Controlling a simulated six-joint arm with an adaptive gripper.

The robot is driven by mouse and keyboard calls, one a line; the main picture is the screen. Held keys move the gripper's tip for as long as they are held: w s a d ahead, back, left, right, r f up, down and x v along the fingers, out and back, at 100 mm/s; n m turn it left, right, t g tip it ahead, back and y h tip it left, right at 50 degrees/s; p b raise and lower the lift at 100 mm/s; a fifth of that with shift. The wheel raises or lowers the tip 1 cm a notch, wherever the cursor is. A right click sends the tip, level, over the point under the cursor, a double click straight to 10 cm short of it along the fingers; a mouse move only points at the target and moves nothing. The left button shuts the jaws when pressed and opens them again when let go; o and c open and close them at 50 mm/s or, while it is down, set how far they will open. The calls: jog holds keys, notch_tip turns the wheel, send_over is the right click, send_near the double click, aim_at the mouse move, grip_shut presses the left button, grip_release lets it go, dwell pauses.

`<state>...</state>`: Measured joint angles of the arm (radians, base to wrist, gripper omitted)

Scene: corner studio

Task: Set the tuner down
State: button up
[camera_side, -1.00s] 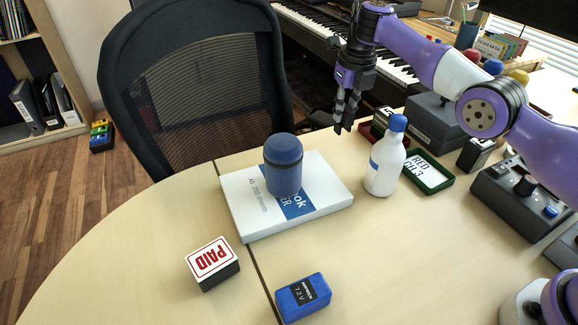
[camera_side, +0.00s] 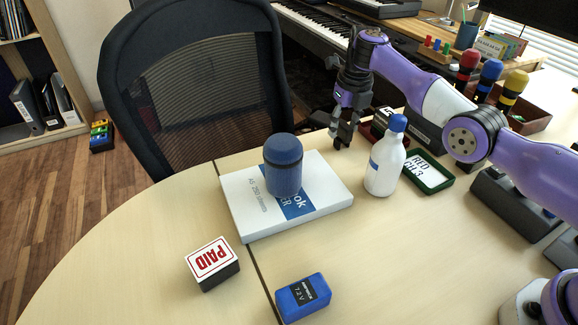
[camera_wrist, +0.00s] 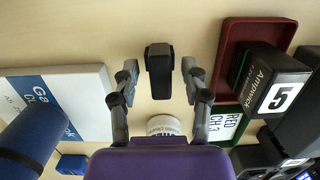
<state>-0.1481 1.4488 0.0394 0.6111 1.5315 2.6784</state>
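The tuner seems to be the small black upright-looking piece (camera_wrist: 160,72) between my fingers in the wrist view. Pale tabletop shows on both sides of it, so neither finger touches it. My gripper (camera_wrist: 160,80) is open around or just above it. In the side view my gripper (camera_side: 342,137) points down low over the far part of the table, behind the white bottle (camera_side: 384,165). There I cannot make the tuner out against the dark fingers. Whether its base rests fully on the table is hard to tell.
A white book or box (camera_side: 240,207) with a blue cylinder (camera_side: 283,168) on it is left of the bottle. A green tray (camera_side: 432,184) and a red tray (camera_wrist: 229,45) with a black box (camera_wrist: 268,80) lie close right. The front table holds a PAID block (camera_side: 212,264) and blue battery (camera_side: 303,297).

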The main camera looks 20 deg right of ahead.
aim_at(347, 126)
jog(key=r, duration=0.4)
jog(key=s+r, duration=0.1)
jog(key=r, duration=0.2)
jog(key=s+d+r+n+t, duration=0.1)
jog(key=s+d+r+n, duration=0.1)
jog(key=s+r+n, duration=0.65)
jog(key=s+d+r+n+t, duration=0.25)
jog(key=s+r+n, duration=0.25)
jog(key=n, duration=0.7)
jog(key=s+f+n, duration=0.3)
jog(key=s+n, duration=0.4)
jog(key=s+f+n, duration=0.3)
jog(key=s+n, duration=0.4)
jog(key=n, duration=0.1)
jog(key=shift+s+a+f+t, duration=0.15)
jog(key=shift+a+f+t, duration=0.15)
jog(key=shift+t, duration=0.05)
